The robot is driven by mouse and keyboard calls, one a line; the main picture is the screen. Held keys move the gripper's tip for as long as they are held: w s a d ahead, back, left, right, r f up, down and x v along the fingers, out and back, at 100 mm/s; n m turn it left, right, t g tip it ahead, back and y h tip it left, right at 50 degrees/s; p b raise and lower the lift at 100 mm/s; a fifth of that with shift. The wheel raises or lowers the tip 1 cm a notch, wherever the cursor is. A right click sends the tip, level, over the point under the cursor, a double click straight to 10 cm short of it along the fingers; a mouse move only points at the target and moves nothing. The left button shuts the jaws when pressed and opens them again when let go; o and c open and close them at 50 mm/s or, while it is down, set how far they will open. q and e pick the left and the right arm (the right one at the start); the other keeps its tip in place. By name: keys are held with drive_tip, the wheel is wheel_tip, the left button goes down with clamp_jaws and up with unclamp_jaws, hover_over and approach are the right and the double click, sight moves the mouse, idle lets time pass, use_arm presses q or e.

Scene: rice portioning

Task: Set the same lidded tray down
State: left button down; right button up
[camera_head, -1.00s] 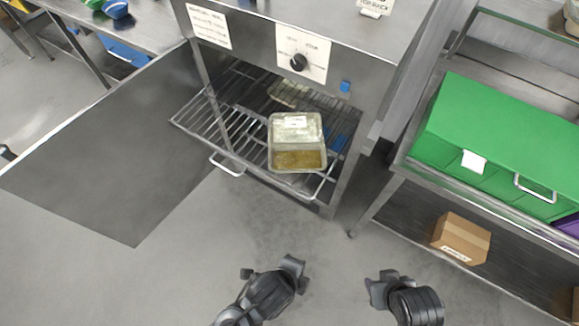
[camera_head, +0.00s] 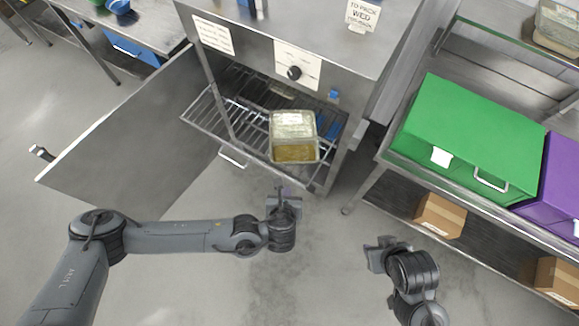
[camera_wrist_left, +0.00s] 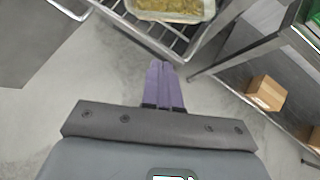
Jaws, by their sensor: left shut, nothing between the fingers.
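The lidded tray (camera_head: 293,125), clear-walled with yellowish food inside and a pale label on its lid, sits on the pulled-out wire rack (camera_head: 215,122) of the open steel cabinet. Its lower edge shows at the top of the left wrist view (camera_wrist_left: 172,8). My left gripper (camera_head: 283,190) is just in front of the rack, below the tray in the picture and apart from it. Its purple fingers (camera_wrist_left: 164,82) are together and empty. My right gripper (camera_head: 374,252) hangs over the floor at lower right; its fingers are too unclear to read.
The cabinet door (camera_head: 140,140) stands open at left. At right, a steel shelf holds a green box (camera_head: 465,130), a purple box (camera_head: 560,180) and cardboard cartons (camera_head: 440,214). The floor between is clear.

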use_arm(q)
drive_tip(key=x, duration=0.4)
drive_tip(key=w+r+x, duration=0.1)
drive_tip(key=x, duration=0.2)
drive_tip(key=w+r+p+x, duration=0.1)
drive_tip(key=x, duration=0.3)
drive_tip(key=shift+w+d+f, duration=0.2)
drive_tip(key=shift+f, duration=0.1)
